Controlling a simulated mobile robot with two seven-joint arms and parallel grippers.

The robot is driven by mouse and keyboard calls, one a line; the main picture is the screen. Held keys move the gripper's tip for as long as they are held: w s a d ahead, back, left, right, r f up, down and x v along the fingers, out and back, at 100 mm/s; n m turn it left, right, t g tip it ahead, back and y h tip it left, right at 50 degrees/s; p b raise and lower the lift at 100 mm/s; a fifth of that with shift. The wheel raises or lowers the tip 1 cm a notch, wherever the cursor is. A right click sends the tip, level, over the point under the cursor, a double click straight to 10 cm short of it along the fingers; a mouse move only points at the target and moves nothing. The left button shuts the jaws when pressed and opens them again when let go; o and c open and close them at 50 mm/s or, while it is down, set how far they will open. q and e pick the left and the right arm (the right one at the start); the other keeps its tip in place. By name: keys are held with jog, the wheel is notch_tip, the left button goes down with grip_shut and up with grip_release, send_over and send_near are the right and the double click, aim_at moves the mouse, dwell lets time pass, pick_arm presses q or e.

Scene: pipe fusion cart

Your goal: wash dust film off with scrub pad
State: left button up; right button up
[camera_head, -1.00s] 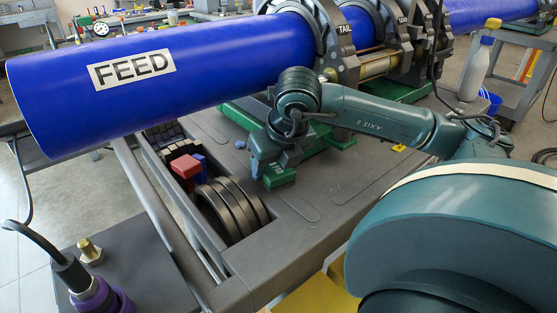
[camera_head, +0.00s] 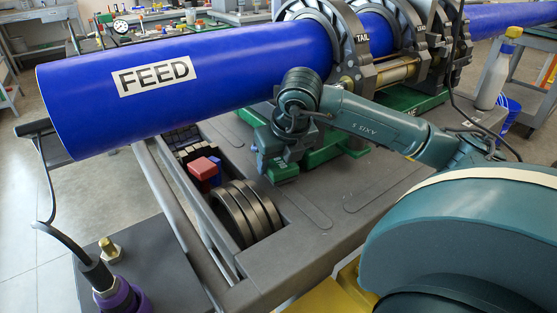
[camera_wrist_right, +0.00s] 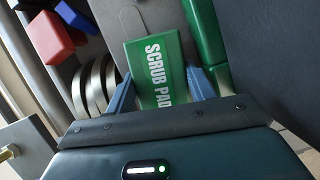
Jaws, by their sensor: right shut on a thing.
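The green scrub pad (camera_wrist_right: 158,68), with its name in white letters, sits between the two blue fingers of my right gripper (camera_wrist_right: 160,92) in the right wrist view. My right gripper is shut on it. In the head view my right gripper (camera_head: 270,158) points down over the grey cart deck (camera_head: 335,205), below the blue pipe. The pad (camera_head: 284,173) shows as a small green patch there. I cannot tell whether the pad touches the deck. I cannot make out a dust film in either view. My left gripper is not in view.
The blue pipe (camera_head: 220,75) labelled FEED runs above the deck into grey clamp rings (camera_head: 345,40). Dark rings (camera_head: 245,210), a red block (camera_head: 203,168) and a blue block sit in a recess beside the gripper. A bottle (camera_head: 495,75) stands at right.

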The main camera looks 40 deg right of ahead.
jog(key=shift+r+p, duration=1.55)
jog(key=shift+r, duration=1.1)
jog(key=shift+r+p, duration=1.05)
jog(key=shift+r, duration=0.5)
jog(key=shift+f, duration=0.1)
